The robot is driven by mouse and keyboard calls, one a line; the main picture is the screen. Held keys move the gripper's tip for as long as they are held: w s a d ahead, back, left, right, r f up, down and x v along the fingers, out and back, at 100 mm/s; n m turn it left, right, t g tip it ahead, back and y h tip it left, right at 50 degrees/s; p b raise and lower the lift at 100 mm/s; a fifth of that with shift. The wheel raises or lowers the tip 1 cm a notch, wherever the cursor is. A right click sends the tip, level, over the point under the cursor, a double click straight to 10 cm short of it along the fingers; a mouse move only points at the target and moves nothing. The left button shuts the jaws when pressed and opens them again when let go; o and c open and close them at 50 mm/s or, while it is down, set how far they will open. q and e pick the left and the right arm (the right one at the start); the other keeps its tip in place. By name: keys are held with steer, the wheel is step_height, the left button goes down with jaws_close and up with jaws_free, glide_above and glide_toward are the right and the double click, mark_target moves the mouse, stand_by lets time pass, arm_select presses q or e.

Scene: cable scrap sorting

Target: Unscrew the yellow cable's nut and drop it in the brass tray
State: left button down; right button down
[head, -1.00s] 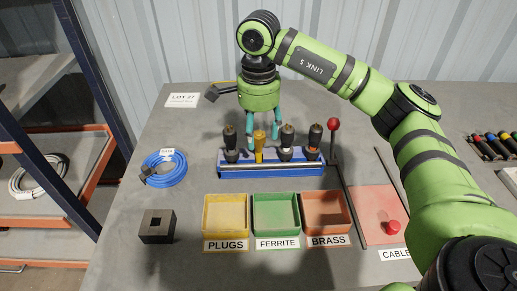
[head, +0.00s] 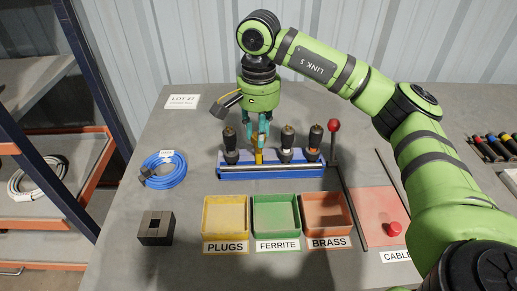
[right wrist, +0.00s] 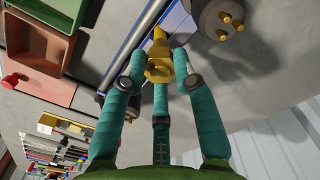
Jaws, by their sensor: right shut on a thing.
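My right gripper (head: 257,138) is above the blue rack (head: 290,171), its teal fingers pointing down at the yellow cable (head: 259,157), which stands upright in the rack. In the right wrist view, the gripper (right wrist: 160,82) is shut around the yellow cable's nut (right wrist: 160,70), with fingers on several sides of it. The fingers hide part of the nut in the head view. The brass tray (head: 325,210) is orange-brown, labelled BRASS, and looks empty. My left gripper is not in view.
Black-topped cable ends (head: 230,141) stand on both sides of the yellow one. A red-knobbed lever (head: 333,126) rises at the rack's right end. The yellow plugs tray (head: 226,215) and green ferrite tray (head: 275,213) are in front. A blue cable coil (head: 165,170) lies left.

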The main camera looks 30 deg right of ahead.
steer(key=n, duration=0.7)
steer(key=shift+n, duration=0.4)
steer(key=n, duration=0.8)
steer(key=shift+b, duration=0.3)
steer(key=c, duration=0.9)
jaws_free()
steer(key=shift+f, duration=0.1)
steer(key=shift+r, duration=0.2)
steer(key=shift+r+p, duration=1.15)
steer(key=shift+r, duration=0.25)
